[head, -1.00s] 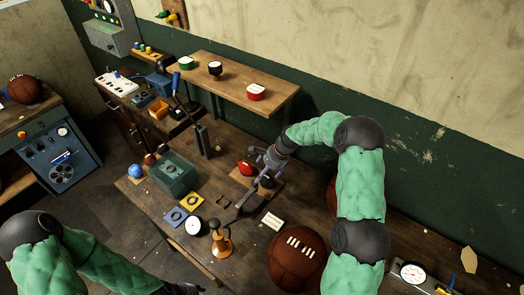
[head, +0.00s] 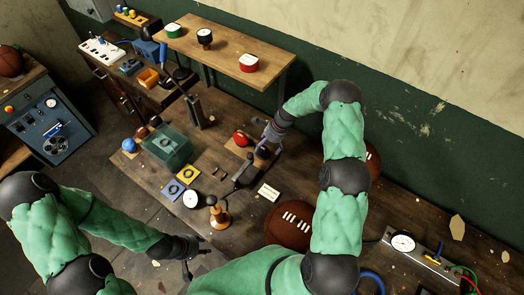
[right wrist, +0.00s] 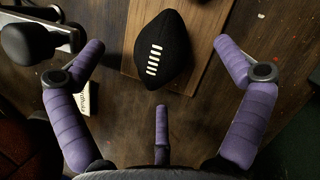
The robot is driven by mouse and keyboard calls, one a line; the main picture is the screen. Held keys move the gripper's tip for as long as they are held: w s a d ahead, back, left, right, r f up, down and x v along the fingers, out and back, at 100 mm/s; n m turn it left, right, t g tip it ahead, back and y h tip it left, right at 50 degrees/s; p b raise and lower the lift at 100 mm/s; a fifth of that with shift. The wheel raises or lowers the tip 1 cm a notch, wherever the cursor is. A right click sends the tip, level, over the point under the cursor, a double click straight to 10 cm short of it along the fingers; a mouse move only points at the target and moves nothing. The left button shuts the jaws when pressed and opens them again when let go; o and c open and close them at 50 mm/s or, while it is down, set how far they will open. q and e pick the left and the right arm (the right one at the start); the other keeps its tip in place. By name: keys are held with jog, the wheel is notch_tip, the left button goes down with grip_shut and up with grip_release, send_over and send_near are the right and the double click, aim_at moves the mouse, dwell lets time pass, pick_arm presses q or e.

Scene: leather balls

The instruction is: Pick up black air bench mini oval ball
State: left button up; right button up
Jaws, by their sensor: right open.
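The black mini oval ball (right wrist: 160,52) has white laces and lies on a wooden board (right wrist: 198,82) in the right wrist view. In the head view the dark ball (head: 262,153) is small and partly hidden by my right gripper (head: 268,142). In the right wrist view my right gripper (right wrist: 160,66) is open, its purple fingers spread to the left, right and near side of the ball. I see no contact. A red ball (head: 240,138) lies beside the black one. My left gripper (head: 192,262) is low in the head view, away from the ball; its finger opening is unclear.
A dark press-like tool (head: 243,176), a white label card (head: 268,192) and a large brown football (head: 289,224) are near the board. A green-grey bin (head: 167,146) stands left. A raised shelf (head: 222,52) runs behind.

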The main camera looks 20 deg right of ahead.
aim_at(265, 147)
jog(key=shift+x, duration=1.7)
jog(key=shift+d, duration=0.1)
jog(key=c, duration=1.4)
